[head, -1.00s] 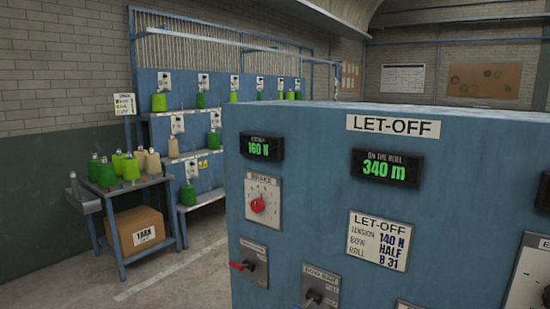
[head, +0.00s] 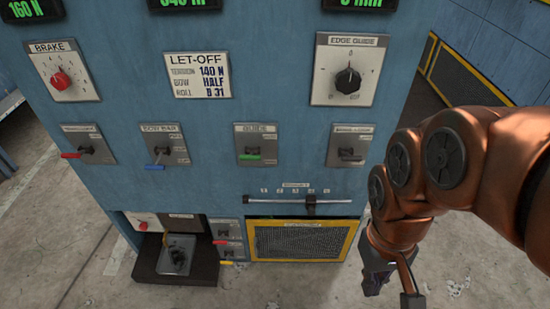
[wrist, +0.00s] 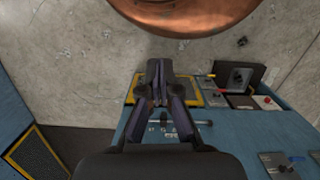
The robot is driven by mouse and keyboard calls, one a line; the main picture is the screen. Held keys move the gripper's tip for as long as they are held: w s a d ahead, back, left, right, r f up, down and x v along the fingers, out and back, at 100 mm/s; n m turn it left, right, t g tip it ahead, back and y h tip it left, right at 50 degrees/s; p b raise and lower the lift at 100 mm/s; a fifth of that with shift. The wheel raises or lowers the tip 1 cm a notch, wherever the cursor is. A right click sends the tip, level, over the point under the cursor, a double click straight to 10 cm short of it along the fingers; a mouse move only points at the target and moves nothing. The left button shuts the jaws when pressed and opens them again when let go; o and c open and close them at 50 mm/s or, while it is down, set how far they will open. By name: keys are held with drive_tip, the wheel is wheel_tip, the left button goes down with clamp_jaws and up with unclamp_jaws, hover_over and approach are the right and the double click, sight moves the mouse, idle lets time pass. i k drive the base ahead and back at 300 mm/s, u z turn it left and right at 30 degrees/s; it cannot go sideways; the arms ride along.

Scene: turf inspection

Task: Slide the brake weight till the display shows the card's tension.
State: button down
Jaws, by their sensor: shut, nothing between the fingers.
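The brake weight (head: 310,204) is a dark block on a thin horizontal rail (head: 270,200), right of the rail's middle, near the higher numerals of the scale above it. In the wrist view, part of the rail (wrist: 195,122) shows beside my fingers. The tension display (head: 24,8), cut by the top edge, reads 160 N. The LET-OFF card (head: 197,75) reads tension 140 N, bow half, roll B 31. My gripper (head: 385,285) is low at the right, apart from the weight. In the wrist view, my gripper (wrist: 158,75) is shut and empty.
Above the rail are a row of coloured levers (head: 250,145), the red BRAKE knob (head: 61,81) and the EDGE GUIDE dial (head: 348,79). A yellow-framed mesh panel (head: 300,240) lies below. A black ledge (head: 175,265) juts out at lower left. Floor at right is clear.

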sight(311, 201)
drive_tip(key=z, duration=1.8)
drive_tip(key=k, duration=1.15)
drive_tip(key=u, duration=1.8)
drive_tip(key=i, duration=0.5)
